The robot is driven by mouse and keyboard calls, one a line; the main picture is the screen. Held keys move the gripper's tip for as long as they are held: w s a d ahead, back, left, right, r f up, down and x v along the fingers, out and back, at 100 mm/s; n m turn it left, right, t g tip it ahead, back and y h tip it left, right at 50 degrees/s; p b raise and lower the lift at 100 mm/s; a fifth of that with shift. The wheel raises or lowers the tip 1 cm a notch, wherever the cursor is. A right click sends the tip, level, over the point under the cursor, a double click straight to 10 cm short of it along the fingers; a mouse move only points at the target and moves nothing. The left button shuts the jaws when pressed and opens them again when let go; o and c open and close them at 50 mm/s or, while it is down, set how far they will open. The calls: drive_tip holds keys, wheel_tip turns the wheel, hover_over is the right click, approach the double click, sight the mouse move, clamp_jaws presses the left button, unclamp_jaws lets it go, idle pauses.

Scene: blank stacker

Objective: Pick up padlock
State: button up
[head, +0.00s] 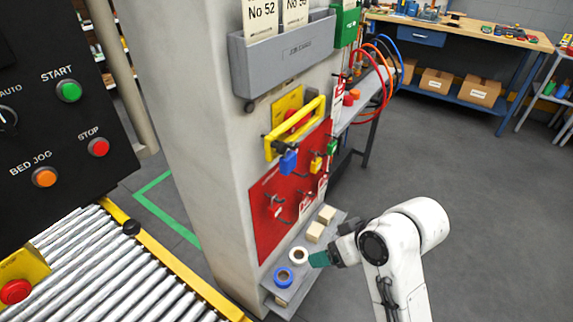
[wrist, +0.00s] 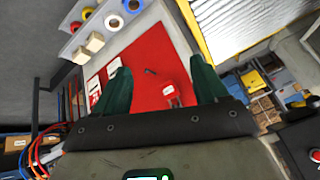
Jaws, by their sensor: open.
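Several padlocks hang on a red board (head: 262,222) on the pillar. A red padlock (head: 277,211) hangs at its lower left, a yellow padlock (head: 316,165) at the upper right, and a green padlock (head: 332,147) near the right edge. A blue padlock (head: 288,161) hangs below a yellow bar. In the wrist view a red padlock (wrist: 171,91) shows between the green fingers of my gripper (wrist: 162,78), with the red board behind. The fingers are apart and empty. In the head view my gripper (head: 319,259) is by the lower shelf, its fingertips partly hidden.
A roller conveyor (head: 110,272) stands at the left. Red and blue hoses (head: 384,85) hang right of the pillar. Floor at right is open.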

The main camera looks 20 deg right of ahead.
drive_tip(key=w+r+n+t+y, duration=0.1)
drive_tip(key=w+r+n, duration=0.1)
drive_tip(key=w+r, duration=0.55)
drive_tip(key=n+b, duration=0.2)
drive_tip(key=n, duration=0.1)
approach(292, 158)
drive_tip(key=f, duration=0.1)
drive_tip(key=shift+t, duration=0.4)
drive_tip(key=x, duration=0.5)
drive_tip(key=shift+w, duration=0.15)
drive_tip(key=shift+b+x, duration=0.3)
drive_tip(key=shift+x, duration=2.4)
drive_tip(key=shift+a+f, duration=0.1)
drive_tip(key=c, duration=1.1)
